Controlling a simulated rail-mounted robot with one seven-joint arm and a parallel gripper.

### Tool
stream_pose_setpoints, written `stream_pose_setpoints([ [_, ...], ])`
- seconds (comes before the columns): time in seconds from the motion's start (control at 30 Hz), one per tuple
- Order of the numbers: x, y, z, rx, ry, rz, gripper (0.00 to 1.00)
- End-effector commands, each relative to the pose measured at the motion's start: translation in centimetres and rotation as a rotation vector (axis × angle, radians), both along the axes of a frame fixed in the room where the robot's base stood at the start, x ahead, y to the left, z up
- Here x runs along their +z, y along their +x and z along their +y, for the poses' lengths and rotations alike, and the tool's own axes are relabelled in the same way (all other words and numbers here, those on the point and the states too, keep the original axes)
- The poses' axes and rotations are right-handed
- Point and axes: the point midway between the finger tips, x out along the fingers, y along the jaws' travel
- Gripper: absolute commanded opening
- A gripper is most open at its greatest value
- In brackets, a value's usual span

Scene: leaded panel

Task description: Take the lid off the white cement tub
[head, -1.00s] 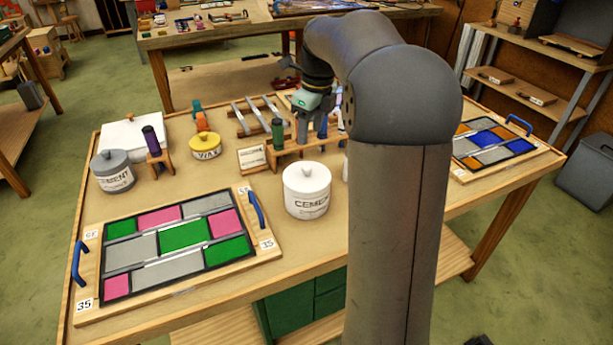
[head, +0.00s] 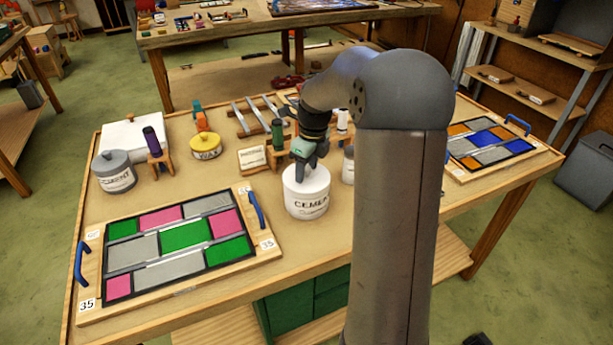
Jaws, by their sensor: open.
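The white cement tub (head: 307,198) stands upright on the wooden worktable, in the middle of the head view, right of the green and pink panel. Its white lid (head: 292,178) sits on it. My gripper (head: 303,174) points down over the middle of the lid and is open. It hides the lid's knob and the far part of the lid, so I cannot tell whether the fingers touch the knob.
A grey cement tub (head: 114,172) and a yellow wax pot (head: 205,147) stand further left. A wooden rack (head: 284,153) with a green-handled tool is just behind the white tub. A pale bottle (head: 348,165) stands close to its right. The leaded panel (head: 175,248) lies front left.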

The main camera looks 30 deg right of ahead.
Motion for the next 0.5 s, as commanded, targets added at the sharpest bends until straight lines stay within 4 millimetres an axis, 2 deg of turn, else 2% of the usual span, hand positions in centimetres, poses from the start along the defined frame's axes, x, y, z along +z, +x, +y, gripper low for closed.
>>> stream_pose_setpoints([
  [0.1,0.03,0.00,-0.01,0.000,-0.001,-0.001,0.51],
  [0.27,0.05,0.01,-0.02,0.000,-0.001,-0.001,0.06],
  [0.3,0.05,0.01,-0.03,0.000,-0.001,-0.001,0.02],
  [0.5,0.09,0.01,-0.03,0.000,-0.001,-0.001,0.02],
])
